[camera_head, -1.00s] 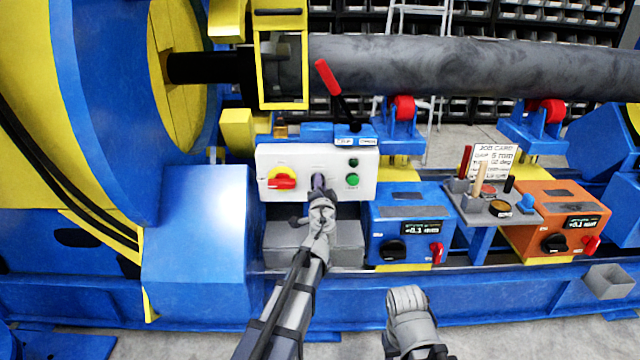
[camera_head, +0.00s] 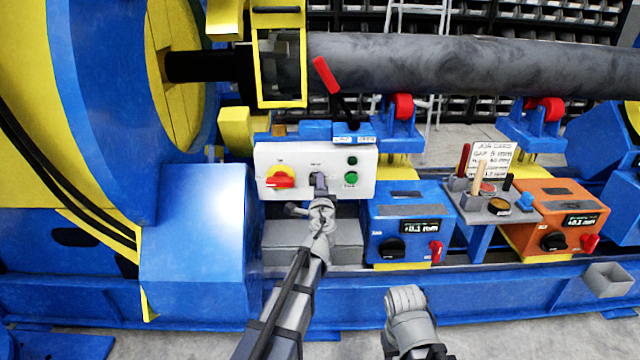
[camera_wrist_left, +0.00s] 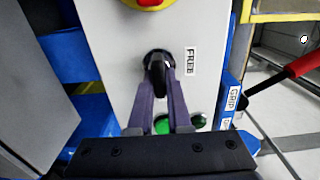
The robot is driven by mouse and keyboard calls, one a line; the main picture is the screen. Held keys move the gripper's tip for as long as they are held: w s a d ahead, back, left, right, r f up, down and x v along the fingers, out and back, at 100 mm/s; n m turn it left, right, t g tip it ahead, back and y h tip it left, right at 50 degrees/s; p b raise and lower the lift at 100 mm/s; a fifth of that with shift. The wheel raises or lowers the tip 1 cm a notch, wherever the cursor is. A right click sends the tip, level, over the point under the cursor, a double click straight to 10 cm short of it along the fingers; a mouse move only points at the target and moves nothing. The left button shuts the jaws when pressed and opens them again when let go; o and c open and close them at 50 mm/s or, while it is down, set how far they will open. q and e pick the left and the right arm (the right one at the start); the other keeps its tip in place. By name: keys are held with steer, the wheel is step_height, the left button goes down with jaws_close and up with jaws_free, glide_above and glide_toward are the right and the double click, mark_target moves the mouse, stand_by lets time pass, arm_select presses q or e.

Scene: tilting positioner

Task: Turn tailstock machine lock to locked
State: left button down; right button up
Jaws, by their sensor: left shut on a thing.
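A white control panel (camera_head: 325,188) carries a dark rotary knob at its middle. In the left wrist view this knob (camera_wrist_left: 157,64) is black, and a label reading FREE is beside it. My left gripper (camera_head: 319,182) is in front of the panel, and its purple-grey fingers (camera_wrist_left: 160,95) are shut on the knob from both sides. The fingers hide part of the knob, and in the head view they cover nearly all of it. My right arm shows low in the head view, but its fingers do not show.
Left of the knob is a red and yellow switch (camera_head: 281,178); to its right are green buttons (camera_head: 351,179). A red-handled lever (camera_head: 327,76) rises above the panel. A blue box (camera_head: 410,225) and an orange box (camera_head: 556,215) stand to the right.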

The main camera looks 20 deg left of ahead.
stand_by(0.4)
arm_select(q)
steer(key=c, duration=0.9)
jaws_free()
steer(key=shift+o, duration=0.2)
steer(key=v, duration=0.8)
